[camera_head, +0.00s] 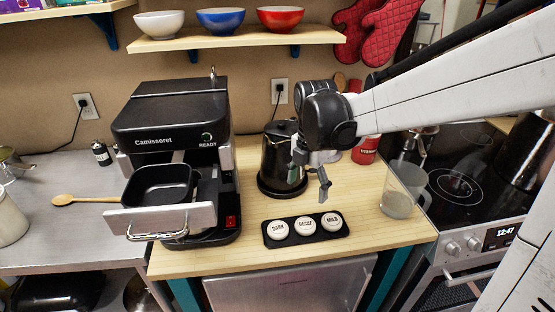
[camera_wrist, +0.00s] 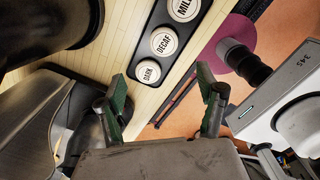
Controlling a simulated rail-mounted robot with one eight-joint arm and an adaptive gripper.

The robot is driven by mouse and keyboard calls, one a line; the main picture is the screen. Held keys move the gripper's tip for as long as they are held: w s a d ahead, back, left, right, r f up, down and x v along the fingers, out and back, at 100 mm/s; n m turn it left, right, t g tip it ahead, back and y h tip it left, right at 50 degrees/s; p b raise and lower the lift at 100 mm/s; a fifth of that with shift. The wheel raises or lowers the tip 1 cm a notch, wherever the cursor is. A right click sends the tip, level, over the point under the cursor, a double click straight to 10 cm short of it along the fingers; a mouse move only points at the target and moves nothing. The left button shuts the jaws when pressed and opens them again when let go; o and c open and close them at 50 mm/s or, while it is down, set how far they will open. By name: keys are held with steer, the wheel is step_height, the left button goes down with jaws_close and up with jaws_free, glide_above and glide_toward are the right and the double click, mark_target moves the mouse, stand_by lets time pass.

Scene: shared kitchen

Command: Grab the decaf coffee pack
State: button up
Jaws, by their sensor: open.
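The decaf coffee pack (camera_head: 305,226) is a round white disc labelled DECAF, in the middle of a black tray (camera_head: 272,242) on the wooden counter. The dark pack (camera_head: 278,230) sits to its left and the mild pack (camera_head: 331,221) to its right. My gripper (camera_head: 311,175) is open and empty, above and apart from the packs. In the wrist view the decaf pack (camera_wrist: 164,42) appears beyond my two spread fingertips (camera_wrist: 162,88), between the dark pack (camera_wrist: 148,72) and the partly cut-off mild pack (camera_wrist: 184,8).
A black coffee machine (camera_head: 170,125) with its drawer (camera_head: 160,222) pulled out stands left of the tray. A black kettle (camera_head: 277,160) is close behind my gripper. A glass jug (camera_head: 402,190) stands to the right, near the stove (camera_head: 460,185). Bowls stand on a shelf (camera_head: 240,38) above.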

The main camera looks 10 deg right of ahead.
glide_above(305, 224)
steer(key=shift+n, duration=0.4)
steer(key=f, duration=0.6)
steer(key=w+f, duration=0.1)
steer(key=f, duration=0.1)
steer(key=shift+d+f, duration=0.1)
steer(key=shift+f, duration=0.3)
steer(key=shift+s+f+p, duration=0.15)
steer(key=shift+s+f, duration=0.1)
steer(key=shift+f, duration=1.15)
steer(key=shift+s+f+p, duration=0.15)
steer(key=shift+s+f, duration=0.05)
steer(key=shift+f, duration=1.15)
steer(key=shift+c, duration=0.2)
steer(key=c, duration=1)
steer(key=shift+r, duration=0.15)
